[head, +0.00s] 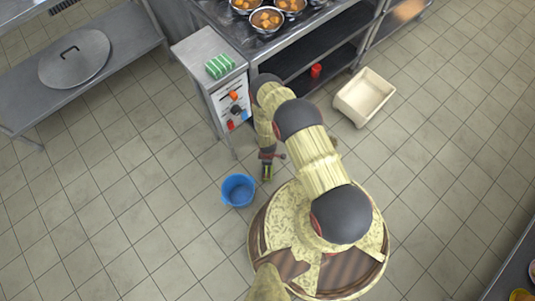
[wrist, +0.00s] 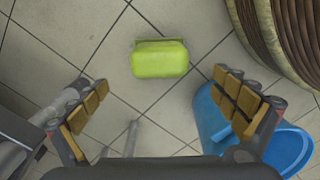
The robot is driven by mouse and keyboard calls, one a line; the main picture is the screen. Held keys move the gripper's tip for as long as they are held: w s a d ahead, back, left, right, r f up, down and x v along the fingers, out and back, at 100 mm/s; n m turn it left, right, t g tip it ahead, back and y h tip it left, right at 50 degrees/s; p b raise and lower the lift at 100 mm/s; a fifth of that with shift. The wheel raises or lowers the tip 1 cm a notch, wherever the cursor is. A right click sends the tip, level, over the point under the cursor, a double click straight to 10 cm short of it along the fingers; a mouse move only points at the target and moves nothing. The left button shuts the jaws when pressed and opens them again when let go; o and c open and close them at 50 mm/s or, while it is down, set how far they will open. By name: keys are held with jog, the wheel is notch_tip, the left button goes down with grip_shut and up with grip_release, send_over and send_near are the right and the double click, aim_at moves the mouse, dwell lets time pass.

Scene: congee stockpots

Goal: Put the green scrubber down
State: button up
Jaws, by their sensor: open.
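The green scrubber (wrist: 160,59) is a lime block, seen in the wrist view ahead of my gripper (wrist: 158,104) and centred between its spread fingers. Neither finger touches it in that view. Floor tiles show behind it; I cannot tell whether it rests on them. In the head view my gripper (head: 268,160) is low beside my base, with a small yellow-green patch at its end that looks like the scrubber (head: 267,172). My gripper is open.
A blue bucket (head: 238,190) stands on the floor close by; it also shows at the right of the wrist view (wrist: 287,150). A green-striped cloth (head: 219,65) lies on the steel counter (head: 195,45). A cream bin (head: 364,97) stands right. Tiled floor at lower left is clear.

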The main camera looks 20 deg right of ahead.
jog(key=shift+r+p, duration=0.35)
jog(key=shift+r, duration=1.1)
